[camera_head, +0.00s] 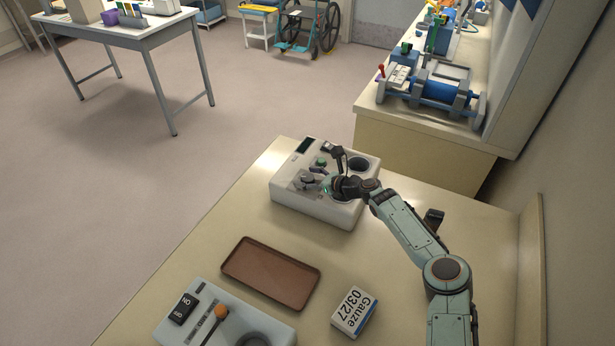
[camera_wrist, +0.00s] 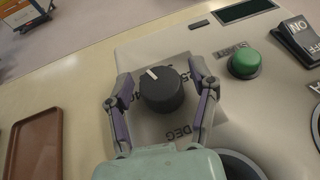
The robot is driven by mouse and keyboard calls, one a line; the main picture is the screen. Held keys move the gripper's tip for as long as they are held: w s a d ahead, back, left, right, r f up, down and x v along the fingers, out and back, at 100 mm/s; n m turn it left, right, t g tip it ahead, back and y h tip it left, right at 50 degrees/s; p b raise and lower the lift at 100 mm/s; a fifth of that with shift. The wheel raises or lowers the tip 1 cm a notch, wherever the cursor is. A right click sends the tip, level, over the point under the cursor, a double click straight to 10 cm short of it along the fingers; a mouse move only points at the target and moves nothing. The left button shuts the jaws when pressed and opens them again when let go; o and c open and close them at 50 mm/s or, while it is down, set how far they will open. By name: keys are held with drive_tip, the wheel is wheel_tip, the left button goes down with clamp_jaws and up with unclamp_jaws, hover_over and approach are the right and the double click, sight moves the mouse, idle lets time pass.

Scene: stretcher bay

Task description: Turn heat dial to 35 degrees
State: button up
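The heat dial (camera_wrist: 160,92) is a round black knob with a white pointer line, on a pale square plate on the device's top. The pointer aims toward the top, slightly left, in the wrist view. A "40" shows left of the knob and "DEG" below it; other numbers are partly hidden, so the exact reading is unclear. My gripper (camera_wrist: 160,74) is open around the dial, one finger on each side, with a visible gap between each finger and the knob. In the head view my gripper (camera_head: 318,183) is low over the white device (camera_head: 312,213).
Beside the dial are a green start button (camera_wrist: 245,63), a black ON/OFF rocker switch (camera_wrist: 300,40), a dark display (camera_wrist: 246,10) and round wells. A brown tray (camera_head: 271,273), a gauze box (camera_head: 354,312) and another control box (camera_head: 225,320) share the counter.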

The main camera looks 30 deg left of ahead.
drive_tip(key=shift+d, duration=0.1)
drive_tip(key=v, duration=1.2)
drive_tip(key=shift+r, duration=0.1)
